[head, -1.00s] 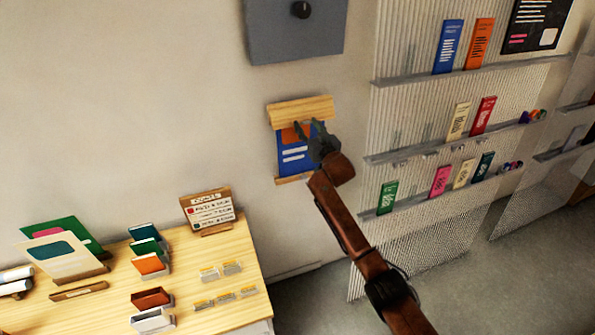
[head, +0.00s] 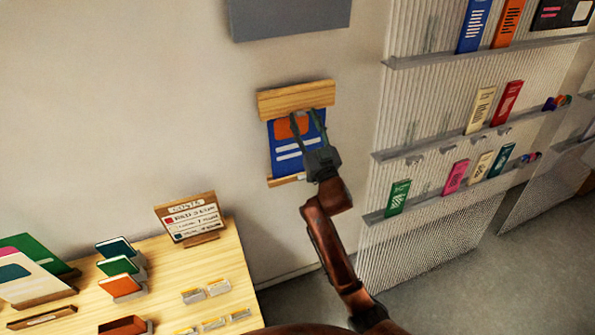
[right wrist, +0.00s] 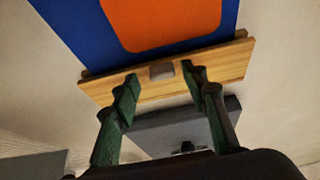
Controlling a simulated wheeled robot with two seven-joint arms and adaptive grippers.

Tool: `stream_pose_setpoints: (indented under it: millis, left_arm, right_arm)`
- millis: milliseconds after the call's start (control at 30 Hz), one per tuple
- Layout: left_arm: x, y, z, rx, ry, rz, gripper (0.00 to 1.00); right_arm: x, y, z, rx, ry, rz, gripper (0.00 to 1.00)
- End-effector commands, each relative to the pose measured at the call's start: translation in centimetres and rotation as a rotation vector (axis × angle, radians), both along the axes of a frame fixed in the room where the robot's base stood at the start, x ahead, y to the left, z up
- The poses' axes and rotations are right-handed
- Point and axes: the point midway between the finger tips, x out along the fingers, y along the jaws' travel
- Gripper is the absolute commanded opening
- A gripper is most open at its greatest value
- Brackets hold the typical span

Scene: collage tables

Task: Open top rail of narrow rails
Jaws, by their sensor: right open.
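The narrow rails hang on the wall in the head view, holding a blue poster (head: 283,152) with an orange patch and white lines. The wooden top rail (head: 280,102) runs along the poster's upper edge, and the thin bottom rail (head: 280,182) along its lower edge. In the right wrist view the top rail (right wrist: 222,66) has a small grey tab (right wrist: 161,71) at its middle. My right gripper (head: 306,118) is open, with its fingertips just below the top rail; in the wrist view they stand on either side of the tab, with gaps. Contact cannot be told. My left gripper is out of view.
A grey box (head: 290,15) is on the wall above the rails. Ribbed panels with shelves (head: 440,141) of upright packets stand to the right. A wooden table (head: 175,270) with a sign, cards and holders is at lower left. The wall left of the rails is bare.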

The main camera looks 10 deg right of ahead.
Motion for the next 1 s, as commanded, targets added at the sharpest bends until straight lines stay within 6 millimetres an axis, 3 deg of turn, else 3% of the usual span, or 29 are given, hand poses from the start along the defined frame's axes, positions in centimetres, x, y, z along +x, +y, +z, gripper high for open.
stream_pose_setpoints:
  millis: [267, 533, 1000]
  left_arm:
    - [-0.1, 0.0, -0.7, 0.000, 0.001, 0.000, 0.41]
    - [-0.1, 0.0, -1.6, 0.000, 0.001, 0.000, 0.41]
    - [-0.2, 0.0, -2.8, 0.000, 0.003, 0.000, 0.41]
  right_arm:
    - [-2.9, 0.4, -1.5, 0.000, 0.001, 0.017, 0.41]
    - [-7.0, -0.3, -3.6, 0.001, 0.005, 0.017, 0.41]
    - [-4.5, -1.0, -12.3, -0.033, 0.132, -0.002, 0.41]
